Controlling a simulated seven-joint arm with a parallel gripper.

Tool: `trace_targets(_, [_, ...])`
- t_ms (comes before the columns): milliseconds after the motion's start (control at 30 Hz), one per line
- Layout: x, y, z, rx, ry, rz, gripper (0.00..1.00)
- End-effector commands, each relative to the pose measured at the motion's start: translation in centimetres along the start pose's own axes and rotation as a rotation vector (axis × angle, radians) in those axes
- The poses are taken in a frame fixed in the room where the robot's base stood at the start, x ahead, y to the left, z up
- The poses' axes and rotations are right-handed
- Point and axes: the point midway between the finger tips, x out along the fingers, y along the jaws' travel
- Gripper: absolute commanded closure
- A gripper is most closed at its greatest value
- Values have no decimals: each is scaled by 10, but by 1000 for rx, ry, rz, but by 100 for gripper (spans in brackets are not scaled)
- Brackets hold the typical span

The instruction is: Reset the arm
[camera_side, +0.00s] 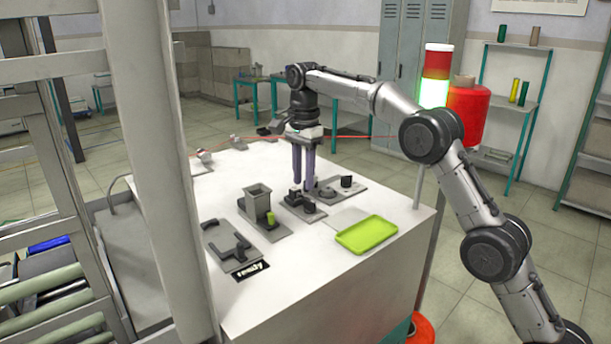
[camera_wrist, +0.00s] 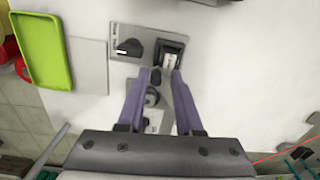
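My gripper (camera_side: 303,186) points straight down over the small devices on the white table (camera_side: 330,280). Its two purple fingers stand apart with a gap between them, and they also show in the wrist view (camera_wrist: 159,74). The fingertips look close above or beside the dark-topped plate fixture (camera_side: 305,206). Exact height above it is hard to tell. Part of the fixture is hidden by the fingers.
A lime green tray (camera_side: 367,234) lies right of the fixtures. A thin red line crosses behind my gripper. The table's front is clear.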

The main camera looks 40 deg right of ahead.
Motion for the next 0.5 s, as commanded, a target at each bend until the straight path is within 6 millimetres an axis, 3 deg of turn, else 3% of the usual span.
trace_targets(333, [-3, 2, -1, 1, 3, -1, 57])
trace_targets(433, [-22, 6, 0, -1, 5, -35, 57])
trace_targets(500, [-46, 13, 2, -3, 8, -76, 57])
